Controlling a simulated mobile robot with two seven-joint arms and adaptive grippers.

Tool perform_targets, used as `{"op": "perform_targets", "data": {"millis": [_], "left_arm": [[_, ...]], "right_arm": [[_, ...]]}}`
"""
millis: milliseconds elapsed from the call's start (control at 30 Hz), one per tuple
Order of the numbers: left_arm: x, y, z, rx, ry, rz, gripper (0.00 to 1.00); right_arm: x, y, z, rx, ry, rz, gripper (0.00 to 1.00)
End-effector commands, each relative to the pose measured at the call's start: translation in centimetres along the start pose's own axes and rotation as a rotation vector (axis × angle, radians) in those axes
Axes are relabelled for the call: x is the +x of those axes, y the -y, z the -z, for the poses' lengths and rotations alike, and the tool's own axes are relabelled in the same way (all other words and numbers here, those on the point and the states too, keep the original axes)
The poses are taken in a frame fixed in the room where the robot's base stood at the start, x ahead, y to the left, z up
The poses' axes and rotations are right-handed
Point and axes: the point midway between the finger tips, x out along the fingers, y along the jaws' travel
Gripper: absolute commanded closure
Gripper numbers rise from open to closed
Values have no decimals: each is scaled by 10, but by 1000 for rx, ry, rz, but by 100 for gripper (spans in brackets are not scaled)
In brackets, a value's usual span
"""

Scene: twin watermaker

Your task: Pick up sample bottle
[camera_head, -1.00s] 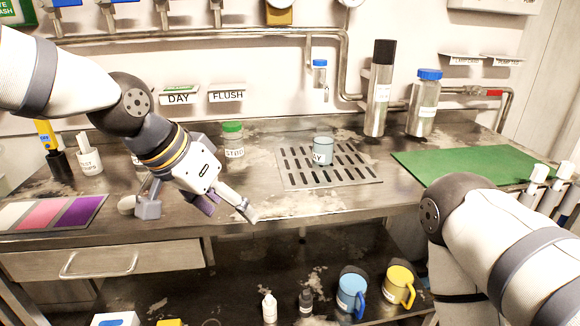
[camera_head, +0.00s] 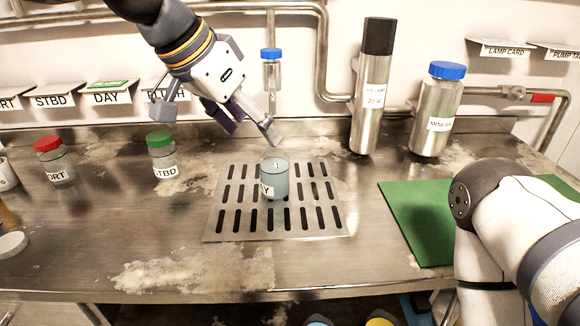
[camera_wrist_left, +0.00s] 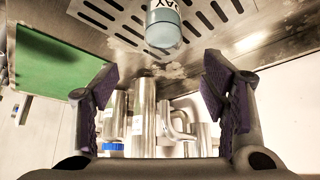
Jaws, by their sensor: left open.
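Small labelled bottles stand on the steel counter: one with a red cap (camera_head: 55,160) and one with a green cap (camera_head: 162,155). An uncapped grey-blue container marked DAY (camera_head: 275,178) stands upright on the slotted drain plate (camera_head: 225,225). It also shows at the top of the left wrist view (camera_wrist_left: 163,27). I cannot tell which one is the sample bottle. My left gripper (camera_head: 220,120) is open and empty, above and behind the DAY container, apart from it. Its spread fingers show in the left wrist view (camera_wrist_left: 158,95). My right gripper is out of view.
A small blue-capped clear bottle (camera_head: 271,72) is at the back wall behind my left gripper. A tall black-topped cylinder (camera_head: 371,95) and a blue-capped steel bottle (camera_head: 436,112) stand at the back right. A green mat (camera_head: 420,215) lies to the right.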

Motion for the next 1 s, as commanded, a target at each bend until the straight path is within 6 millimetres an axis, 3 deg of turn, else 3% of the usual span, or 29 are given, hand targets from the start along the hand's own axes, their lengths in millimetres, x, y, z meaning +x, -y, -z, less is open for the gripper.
{"op": "perform_targets", "data": {"millis": [100, 367, 500, 633, 833, 1000], "left_arm": [[35, 0, -4, -3, 12, -8, 33], [74, 2, -4, -3, 9, -6, 33], [102, 4, -4, -3, 8, -8, 33], [114, 4, -3, -3, 6, -5, 33], [113, 4, -1, -1, 3, -3, 33], [113, 4, -2, -1, 4, -3, 72]], "right_arm": [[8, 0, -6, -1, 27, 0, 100], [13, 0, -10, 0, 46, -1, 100], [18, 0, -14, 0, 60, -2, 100], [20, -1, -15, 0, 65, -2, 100], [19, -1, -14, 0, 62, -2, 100], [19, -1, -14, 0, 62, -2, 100]]}}
